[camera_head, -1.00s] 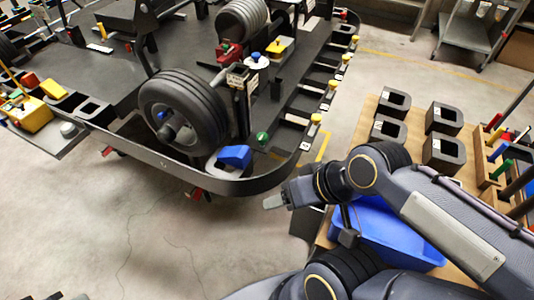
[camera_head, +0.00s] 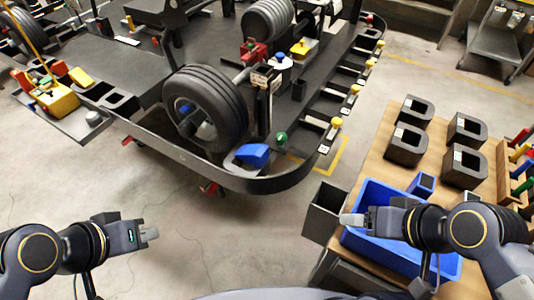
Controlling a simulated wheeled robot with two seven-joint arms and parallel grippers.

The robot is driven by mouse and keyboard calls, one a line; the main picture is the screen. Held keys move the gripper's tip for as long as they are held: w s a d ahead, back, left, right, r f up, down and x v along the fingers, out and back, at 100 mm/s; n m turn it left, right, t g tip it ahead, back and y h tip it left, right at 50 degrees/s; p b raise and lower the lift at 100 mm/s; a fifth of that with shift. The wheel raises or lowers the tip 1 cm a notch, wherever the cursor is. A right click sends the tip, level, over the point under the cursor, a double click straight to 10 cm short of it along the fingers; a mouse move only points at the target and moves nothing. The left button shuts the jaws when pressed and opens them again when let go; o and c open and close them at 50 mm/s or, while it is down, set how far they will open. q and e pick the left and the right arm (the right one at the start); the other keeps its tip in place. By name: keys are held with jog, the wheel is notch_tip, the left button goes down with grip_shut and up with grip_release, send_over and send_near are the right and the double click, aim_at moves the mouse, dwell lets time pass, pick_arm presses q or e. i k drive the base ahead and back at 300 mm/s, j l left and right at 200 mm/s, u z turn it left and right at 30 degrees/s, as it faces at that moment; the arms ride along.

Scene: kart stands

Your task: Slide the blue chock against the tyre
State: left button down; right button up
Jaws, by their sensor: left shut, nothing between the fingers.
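The blue chock (camera_head: 253,155) sits on the near right corner of the dark stand deck, just right of the tyre's foot. The black ribbed tyre (camera_head: 206,106) stands upright on the deck. I cannot tell whether the chock touches it. My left gripper (camera_head: 150,234) is shut and empty above the floor at the lower left, well short of the stand. My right gripper (camera_head: 348,220) points left beside the blue bin, away from the chock. Its fingers are too small to tell open from shut.
A raised rim (camera_head: 180,157) curves around the stand's near edge. Bare floor (camera_head: 170,275) lies in front of the stand.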

aim_at(256, 155)
jog(key=k+l+z, duration=0.15)
jog(key=z, duration=0.35)
jog(key=k+l+z, duration=0.25)
jog(key=z, duration=0.2)
